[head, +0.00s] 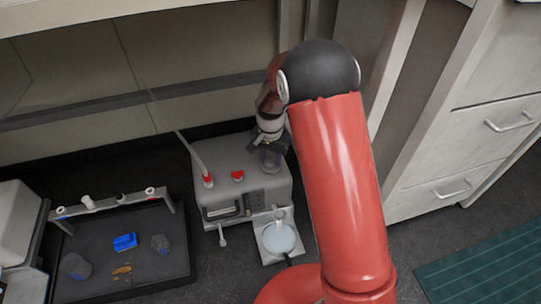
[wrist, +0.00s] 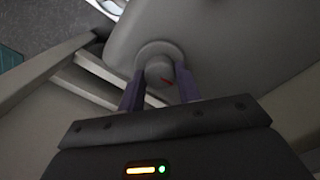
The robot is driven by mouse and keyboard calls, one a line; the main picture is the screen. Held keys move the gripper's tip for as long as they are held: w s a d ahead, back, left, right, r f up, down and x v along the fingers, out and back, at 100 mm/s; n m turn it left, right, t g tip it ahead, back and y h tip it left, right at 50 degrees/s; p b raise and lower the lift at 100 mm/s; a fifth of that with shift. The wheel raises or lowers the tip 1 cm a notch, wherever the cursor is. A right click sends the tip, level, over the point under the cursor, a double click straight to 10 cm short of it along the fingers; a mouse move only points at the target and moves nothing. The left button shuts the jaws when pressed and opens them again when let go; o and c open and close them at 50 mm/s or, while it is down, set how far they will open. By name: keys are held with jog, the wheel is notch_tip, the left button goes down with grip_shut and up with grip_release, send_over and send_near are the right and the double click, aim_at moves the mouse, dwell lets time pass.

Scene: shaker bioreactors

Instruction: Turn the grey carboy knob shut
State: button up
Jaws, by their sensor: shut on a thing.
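In the head view my gripper (head: 266,147) points down at the back right part of a grey box-shaped unit (head: 221,164). The gripper and arm hide the knob there.
The unit has red caps (head: 238,176) and a thin tube on top. A round pale dish (head: 279,238) stands in front of it. A dark tray (head: 105,285) with a rail and small items lies left. White drawers (head: 440,190) stand right.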

aim_at(271, 160)
jog(key=shift+m, duration=0.6)
jog(key=o, duration=1)
notch_tip(271, 160, up, 8)
jog(key=shift+f+p, duration=0.1)
jog(key=shift+p, duration=0.75)
